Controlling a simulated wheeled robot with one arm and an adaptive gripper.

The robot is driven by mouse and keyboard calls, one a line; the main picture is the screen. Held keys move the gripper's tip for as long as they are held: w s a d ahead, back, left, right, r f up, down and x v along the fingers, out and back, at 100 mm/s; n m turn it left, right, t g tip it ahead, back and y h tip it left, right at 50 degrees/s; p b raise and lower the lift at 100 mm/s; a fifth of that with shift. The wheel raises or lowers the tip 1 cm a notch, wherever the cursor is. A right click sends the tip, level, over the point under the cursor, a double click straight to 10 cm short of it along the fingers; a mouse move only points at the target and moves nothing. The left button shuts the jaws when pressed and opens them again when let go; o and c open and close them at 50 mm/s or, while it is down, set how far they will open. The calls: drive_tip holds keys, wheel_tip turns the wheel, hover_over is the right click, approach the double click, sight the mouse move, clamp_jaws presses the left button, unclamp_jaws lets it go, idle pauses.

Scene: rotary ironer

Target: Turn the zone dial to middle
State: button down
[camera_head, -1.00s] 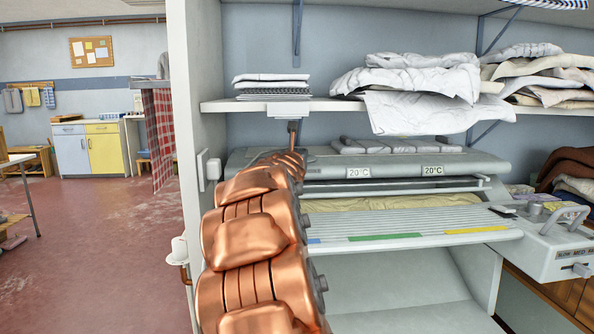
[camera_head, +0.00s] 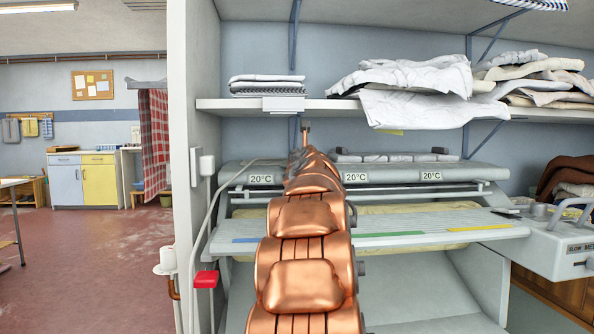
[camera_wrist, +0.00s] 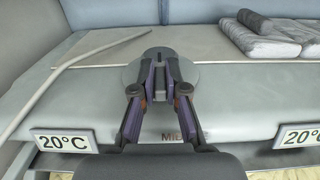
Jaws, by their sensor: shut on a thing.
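The zone dial (camera_wrist: 132,76) is a round grey disc on the light grey top of the ironer (camera_wrist: 235,85) in the wrist view. My gripper (camera_wrist: 160,72) is over its middle, with both dark and purple fingers shut on the dial's grip. The fingers hide most of the grip, so its exact pointing is hard to tell. Lettering starting with "MI" shows just below the dial, partly covered by a finger. In the head view my copper arm hides the dial and gripper; the ironer's feed board (camera_head: 400,226) shows with blue, green and yellow strips.
Displays reading 20°C (camera_wrist: 64,141) flank the dial. A pale hose (camera_wrist: 75,65) and grey rolls (camera_wrist: 259,38) lie on the top. A shelf (camera_head: 220,106) with folded linen hangs above. A red tag (camera_head: 205,279) is at the left. Open floor (camera_head: 90,260) lies farther left.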

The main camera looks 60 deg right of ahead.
drive_tip(key=shift+s+d+f+n+t+y+b, duration=0.1)
drive_tip(key=shift+s+d+n+t+y+b, duration=0.1)
drive_tip(key=shift+n+t+y+b, duration=0.25)
drive_tip(key=shift+s+d+f+n+t+y+b, duration=0.1)
drive_tip(key=shift+s+d+n+t+y+b, duration=0.1)
drive_tip(key=shift+n+t+y+b, duration=0.25)
drive_tip(key=shift+s+d+r+n+t+y, duration=0.1)
drive_tip(key=shift+d+n+t+y, duration=0.05)
drive_tip(key=shift+n+t+y, duration=0.25)
drive_tip(key=shift+s+d+r+n+t+y, duration=0.1)
drive_tip(key=shift+n+t+y, duration=0.2)
drive_tip(key=shift+t+y, duration=0.15)
drive_tip(key=shift+d+n+t+y, duration=0.15)
drive_tip(key=shift+n+t+y, duration=0.3)
drive_tip(key=shift+n+y, duration=0.45)
drive_tip(key=shift+y, duration=0.45)
drive_tip(key=c, duration=1.2)
unclamp_jaws()
drive_tip(key=shift+s, duration=0.15)
drive_tip(key=v, duration=1.1)
drive_tip(key=shift+s+f, duration=0.2)
drive_tip(key=shift+s, duration=0.15)
